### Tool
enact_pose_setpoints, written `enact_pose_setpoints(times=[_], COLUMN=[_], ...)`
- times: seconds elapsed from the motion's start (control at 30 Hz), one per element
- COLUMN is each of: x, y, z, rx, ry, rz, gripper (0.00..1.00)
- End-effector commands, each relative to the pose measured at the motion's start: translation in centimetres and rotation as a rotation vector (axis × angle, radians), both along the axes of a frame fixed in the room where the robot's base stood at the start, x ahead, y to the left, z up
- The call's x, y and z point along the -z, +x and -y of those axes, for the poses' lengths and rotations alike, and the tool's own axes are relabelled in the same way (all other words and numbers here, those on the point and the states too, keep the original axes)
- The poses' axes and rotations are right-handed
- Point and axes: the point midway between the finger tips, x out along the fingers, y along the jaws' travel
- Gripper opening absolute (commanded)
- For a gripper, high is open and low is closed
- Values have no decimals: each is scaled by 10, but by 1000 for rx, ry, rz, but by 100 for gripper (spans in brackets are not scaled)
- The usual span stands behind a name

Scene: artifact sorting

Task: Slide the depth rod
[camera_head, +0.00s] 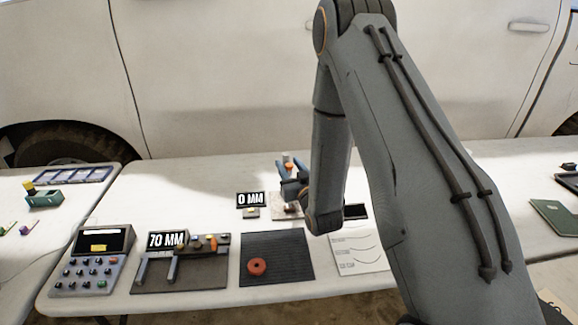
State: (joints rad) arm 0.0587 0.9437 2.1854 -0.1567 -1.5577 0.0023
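A small upright post with a pale top and an orange band (288,167) stands at the back middle of the table; it may be the depth rod, but it is too small to be sure. A light base plate (280,213) lies below it, partly hidden by my arm. A black display reading "0 MM" (250,199) stands just left of the plate. My gripper (289,166) points away from me, with blue-grey fingers on either side of the post. I cannot tell whether they touch it.
A caliper-like tool (182,262) with a "70 MM" display (167,240) lies front left, beside a keypad console (88,272). A dark ribbed mat (290,243) holds a red ring (257,266). A white printed sheet (352,257) lies right of it.

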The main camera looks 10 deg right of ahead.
Motion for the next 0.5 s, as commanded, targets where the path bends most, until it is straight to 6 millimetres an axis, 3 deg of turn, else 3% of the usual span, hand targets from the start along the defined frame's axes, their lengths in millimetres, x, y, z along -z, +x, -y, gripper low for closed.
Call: enact_pose_setpoints(times=[0.03,0.27,0.5], x=[0,0,-5], y=[0,0,0], z=[0,0,0], rx=[0,0,0], ry=[0,0,-1], rz=[0,0,2], gripper=[37,0,0])
